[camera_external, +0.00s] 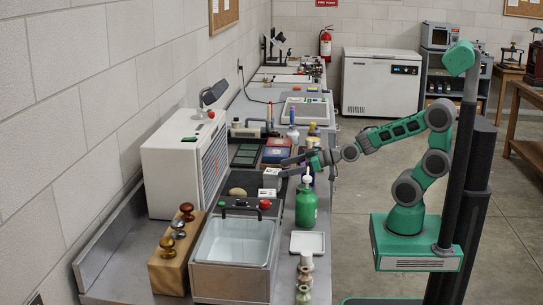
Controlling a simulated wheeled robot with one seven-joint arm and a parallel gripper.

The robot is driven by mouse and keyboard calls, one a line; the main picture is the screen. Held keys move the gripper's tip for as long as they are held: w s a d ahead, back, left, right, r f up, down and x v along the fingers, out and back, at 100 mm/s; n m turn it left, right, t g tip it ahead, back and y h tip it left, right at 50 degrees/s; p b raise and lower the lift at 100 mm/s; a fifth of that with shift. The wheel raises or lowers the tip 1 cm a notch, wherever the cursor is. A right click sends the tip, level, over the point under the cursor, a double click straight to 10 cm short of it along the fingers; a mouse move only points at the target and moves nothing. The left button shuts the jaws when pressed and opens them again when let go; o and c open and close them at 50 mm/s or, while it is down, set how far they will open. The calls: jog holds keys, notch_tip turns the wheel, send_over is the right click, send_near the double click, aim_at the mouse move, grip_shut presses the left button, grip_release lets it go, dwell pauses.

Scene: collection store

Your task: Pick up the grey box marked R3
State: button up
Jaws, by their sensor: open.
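My gripper (284,167) reaches left over the steel counter from the arm on the right, with its jaws open and nothing visible between them. A small light grey box (271,179) sits just below and left of the fingers in the picture. A second small pale box (267,193) is right in front of it. Both are too small for me to read any marking, so I cannot tell which is R3. The gap between fingers and boxes cannot be judged from this view.
A green pump bottle (306,206) stands close below the gripper. A sink basin (235,242), a white tray (307,243) and a wooden block with knobs (175,258) are nearer. A white machine (182,163) stands left. Red and blue boxes (276,150) lie behind.

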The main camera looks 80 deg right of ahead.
aim_at(273, 171)
jog(key=x, duration=0.5)
jog(key=shift+w+a+f+p, duration=0.2)
jog(key=shift+w+f+p, duration=0.05)
jog(key=shift+w+p, duration=0.1)
jog(key=c, duration=1.9)
jog(key=shift+o, duration=0.2)
jog(key=shift+r, duration=0.15)
